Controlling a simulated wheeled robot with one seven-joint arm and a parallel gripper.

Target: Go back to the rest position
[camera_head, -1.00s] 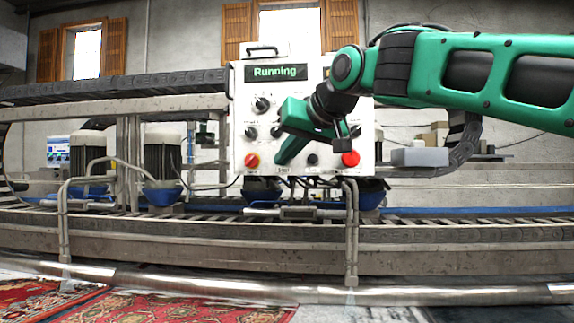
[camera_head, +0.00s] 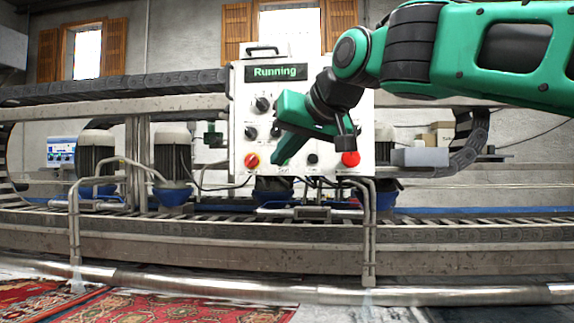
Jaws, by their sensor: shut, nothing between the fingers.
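My gripper (camera_head: 278,160) is green and hangs in front of the white control panel (camera_head: 243,110) in the head view. It is shut and holds nothing. My green and black arm reaches in from the upper right. The panel's display (camera_head: 274,72) reads "Running". Black knobs (camera_head: 263,104) show left of the gripper. The arm hides part of the panel's right side. I cannot tell whether the gripper touches the panel.
A long metal roller (camera_head: 200,285) lies along the front. Patterned rugs (camera_head: 190,308) lie at the lower left. Boxes (camera_head: 437,135) stand at the right.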

